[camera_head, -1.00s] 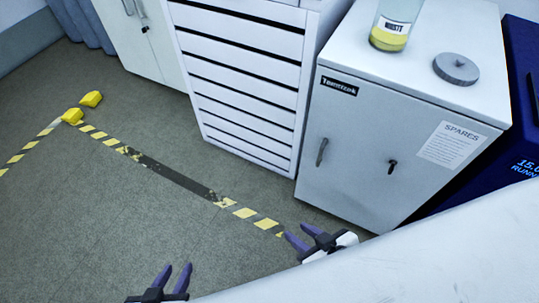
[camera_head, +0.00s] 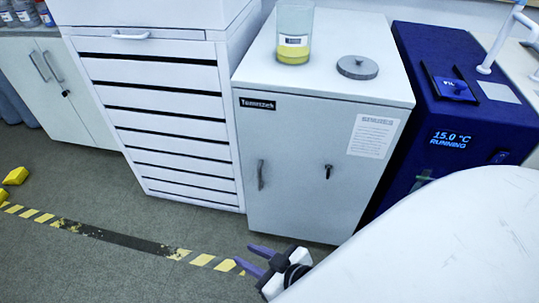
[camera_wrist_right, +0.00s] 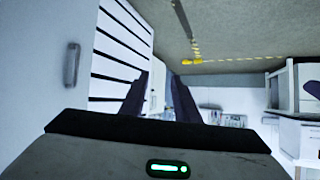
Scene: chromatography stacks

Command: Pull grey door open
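The grey door (camera_head: 293,180) is the front of a light grey cabinet beside the white drawer stack. It looks shut. A vertical grey handle (camera_head: 261,175) is on its left side and a dark keyhole or latch (camera_head: 328,171) is right of the handle. My right gripper (camera_head: 258,258) is open and empty, in front of and below the door, apart from the handle. In the right wrist view its two fingers (camera_wrist_right: 153,98) are spread, and the handle (camera_wrist_right: 72,65) shows left of them. My left gripper is not in the head view now.
A jar with yellow contents (camera_head: 294,38) and a grey disc (camera_head: 357,67) stand on the cabinet. The white drawer stack (camera_head: 165,110) is left and a blue machine (camera_head: 450,125) right.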

